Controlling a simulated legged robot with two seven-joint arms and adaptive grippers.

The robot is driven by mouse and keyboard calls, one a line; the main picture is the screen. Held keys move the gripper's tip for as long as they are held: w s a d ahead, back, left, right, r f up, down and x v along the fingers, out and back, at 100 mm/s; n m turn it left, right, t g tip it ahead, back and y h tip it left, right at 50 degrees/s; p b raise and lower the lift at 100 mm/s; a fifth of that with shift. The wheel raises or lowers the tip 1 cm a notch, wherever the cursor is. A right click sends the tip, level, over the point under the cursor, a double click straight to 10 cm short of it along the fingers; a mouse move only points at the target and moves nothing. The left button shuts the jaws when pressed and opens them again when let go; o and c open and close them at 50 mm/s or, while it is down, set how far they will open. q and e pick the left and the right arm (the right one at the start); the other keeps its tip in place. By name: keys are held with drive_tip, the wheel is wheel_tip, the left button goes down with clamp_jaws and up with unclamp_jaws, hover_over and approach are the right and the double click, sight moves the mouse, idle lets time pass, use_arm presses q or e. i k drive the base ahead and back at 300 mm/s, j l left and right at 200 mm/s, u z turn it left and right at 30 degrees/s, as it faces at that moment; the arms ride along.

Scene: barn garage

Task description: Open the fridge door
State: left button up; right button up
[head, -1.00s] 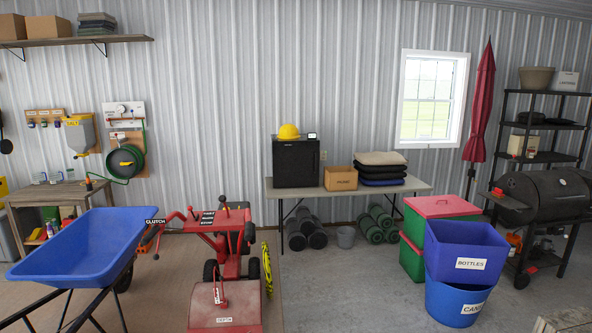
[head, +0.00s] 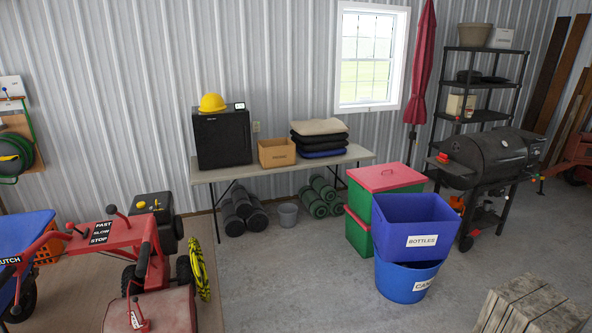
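A small black box-shaped fridge (head: 223,140) stands on the left end of a long folding table (head: 300,167) against the metal wall. Its front door looks shut. A yellow hard hat (head: 212,102) and a small device with a screen (head: 239,106) rest on top of it. Neither of my grippers shows in the head view.
A red machine (head: 120,250) and a blue wheelbarrow (head: 25,235) stand at the left. Blue bins (head: 412,225) and stacked red-and-green boxes (head: 386,179) stand right of centre. A wooden crate (head: 530,305) is at the lower right.

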sight(222, 139)
drive_tip(key=i, duration=4.6)
drive_tip(key=l+z, duration=0.05)
drive_tip(key=l, duration=0.15)
